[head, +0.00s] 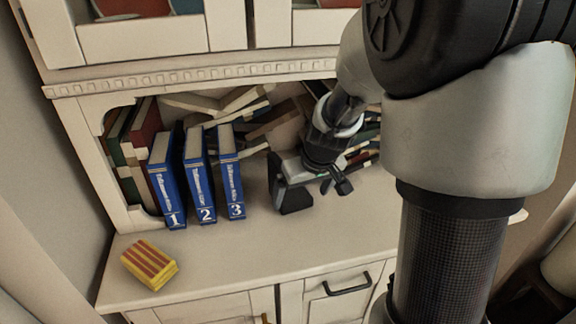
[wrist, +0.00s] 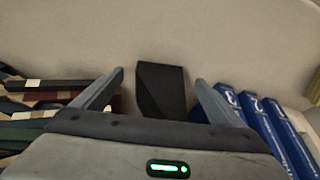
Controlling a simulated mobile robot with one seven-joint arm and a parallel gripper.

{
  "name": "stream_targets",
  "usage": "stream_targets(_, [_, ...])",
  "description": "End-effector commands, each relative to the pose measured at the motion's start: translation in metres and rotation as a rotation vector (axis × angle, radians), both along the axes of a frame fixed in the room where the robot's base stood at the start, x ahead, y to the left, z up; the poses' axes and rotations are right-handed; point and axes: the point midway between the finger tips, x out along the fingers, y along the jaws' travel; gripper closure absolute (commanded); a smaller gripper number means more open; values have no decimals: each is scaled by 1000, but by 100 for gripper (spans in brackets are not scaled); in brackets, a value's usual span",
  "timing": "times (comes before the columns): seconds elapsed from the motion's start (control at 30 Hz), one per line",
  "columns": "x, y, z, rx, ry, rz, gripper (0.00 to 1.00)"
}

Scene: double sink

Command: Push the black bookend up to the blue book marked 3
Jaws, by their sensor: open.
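The black bookend (head: 291,193) stands upright on the cabinet top, right of the blue book marked 3 (head: 231,180), with a clear gap between them. My gripper (head: 337,184) is just right of the bookend in the head view. In the wrist view, the bookend (wrist: 162,90) shows between the spread fingers of my gripper (wrist: 160,79), and neither finger clearly touches it. The blue book marked 3 (wrist: 229,99) is beyond the right finger, partly hidden by it. My gripper is open and holds nothing.
Blue books marked 2 (head: 200,182) and 1 (head: 168,190) stand left of book 3. Loose books (head: 272,120) lie piled behind. A yellow-and-red striped block (head: 149,264) lies near the front left edge. The cabinet top (head: 240,248) in front is bare.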

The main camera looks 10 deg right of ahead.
Motion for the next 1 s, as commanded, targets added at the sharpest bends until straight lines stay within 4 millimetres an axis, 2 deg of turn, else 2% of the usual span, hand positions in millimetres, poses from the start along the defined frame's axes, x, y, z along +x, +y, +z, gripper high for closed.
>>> stream_targets(0.03, [3,0,-13,0,3,0,8])
stream_targets(0.23, [14,2,-36,0,2,-1,8])
stream_targets(0.4, [18,3,-44,0,0,0,8])
stream_targets(0.7, [18,3,-44,0,0,0,8])
stream_targets(0.77, [18,3,-44,0,0,0,16])
stream_targets(1.0, [18,3,-44,0,0,0,57])
